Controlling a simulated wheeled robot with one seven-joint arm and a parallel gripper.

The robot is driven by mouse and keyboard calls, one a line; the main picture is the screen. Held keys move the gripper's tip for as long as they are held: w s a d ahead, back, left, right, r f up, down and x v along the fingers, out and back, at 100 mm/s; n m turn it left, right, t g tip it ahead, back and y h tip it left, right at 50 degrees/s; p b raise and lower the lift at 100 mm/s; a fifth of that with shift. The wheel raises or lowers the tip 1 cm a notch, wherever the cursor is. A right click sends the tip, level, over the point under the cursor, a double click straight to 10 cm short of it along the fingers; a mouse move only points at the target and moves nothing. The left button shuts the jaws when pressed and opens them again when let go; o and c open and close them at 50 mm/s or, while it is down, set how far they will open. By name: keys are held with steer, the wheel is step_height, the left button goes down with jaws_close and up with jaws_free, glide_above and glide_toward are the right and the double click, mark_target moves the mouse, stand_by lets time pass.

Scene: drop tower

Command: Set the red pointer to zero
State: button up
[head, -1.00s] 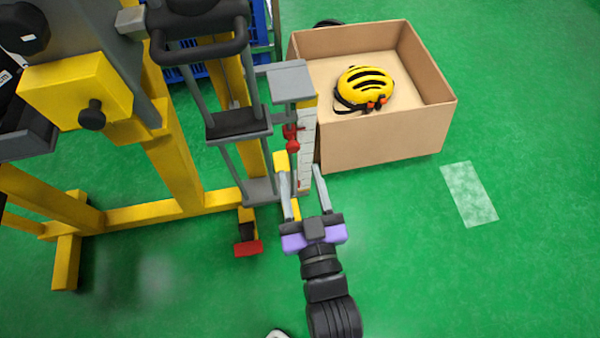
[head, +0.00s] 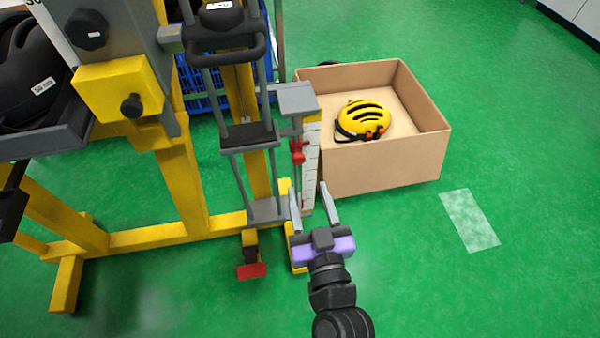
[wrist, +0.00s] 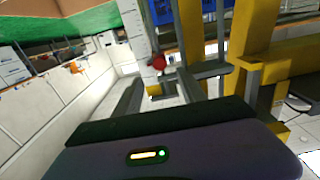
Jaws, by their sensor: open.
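The red pointer (head: 298,153) sits on a thin rod beside the upright white scale (head: 311,165), near the scale's upper part, below a grey block. It also shows as a red knob in the wrist view (wrist: 158,61), beyond the fingers. My gripper (head: 310,190) is open and empty, its two grey fingers pointing toward the lower part of the scale. The pointer is above the fingertips in the head view, apart from them. The scale's marks are too small to read.
A cardboard box (head: 385,155) with a yellow helmet (head: 363,118) stands right of the scale. The yellow tower frame (head: 185,180) and a red pedal (head: 251,271) are to the left. Green floor is free at the right and front.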

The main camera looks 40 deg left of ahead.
mark_target(299, 161)
steer(key=shift+x, duration=3.85)
jaws_close()
